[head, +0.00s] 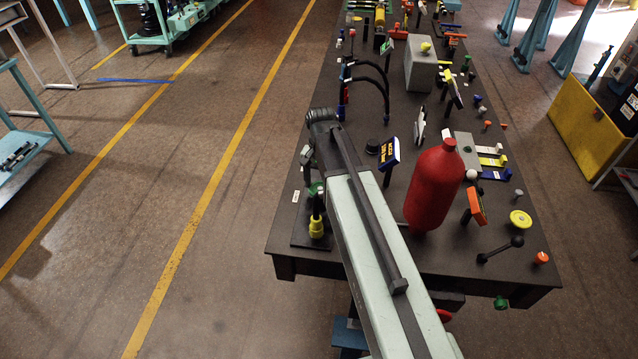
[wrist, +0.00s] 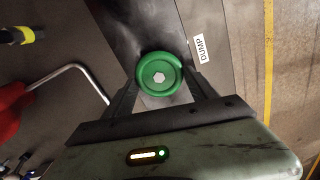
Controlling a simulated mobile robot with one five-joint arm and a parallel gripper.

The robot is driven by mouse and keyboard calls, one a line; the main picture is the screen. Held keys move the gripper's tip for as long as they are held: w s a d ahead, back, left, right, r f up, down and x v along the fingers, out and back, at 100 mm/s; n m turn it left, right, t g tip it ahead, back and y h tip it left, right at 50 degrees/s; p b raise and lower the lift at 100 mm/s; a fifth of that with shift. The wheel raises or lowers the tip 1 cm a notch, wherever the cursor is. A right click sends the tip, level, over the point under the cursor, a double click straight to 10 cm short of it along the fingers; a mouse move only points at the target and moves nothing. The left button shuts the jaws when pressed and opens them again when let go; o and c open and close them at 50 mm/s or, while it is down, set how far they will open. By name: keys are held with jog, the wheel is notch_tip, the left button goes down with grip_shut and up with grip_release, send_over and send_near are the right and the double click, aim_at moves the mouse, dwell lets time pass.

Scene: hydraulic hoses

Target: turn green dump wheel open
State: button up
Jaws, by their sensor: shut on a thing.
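The green dump wheel (wrist: 159,74), round with a pale hexagonal centre, shows face-on in the wrist view. My gripper (wrist: 161,77) is shut on it, one dark finger at each side of the rim. A white label (wrist: 202,48) reading DUMP lies beside the wheel, to its upper right. In the head view my arm reaches over the left part of the bench and hides most of the gripper. A small green part (head: 315,188) shows at the arm's left side; I cannot tell whether it is the same wheel.
The dark bench (head: 505,265) carries a red cylinder (head: 434,188), a blue-and-yellow sign (head: 389,153), black hoses (head: 371,82) and several small knobs and levers. A yellow fitting (head: 316,228) stands at the left edge.

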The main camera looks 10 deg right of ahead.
aim_at(320, 187)
jog(key=o, duration=1.4)
jog(key=shift+w+a, duration=0.1)
jog(key=shift+c, duration=0.2)
jog(key=shift+r+p, duration=0.3)
jog(key=shift+p, duration=0.05)
notch_tip(320, 187, up, 7)
jog(key=p, duration=0.7)
jog(key=shift+r, duration=0.1)
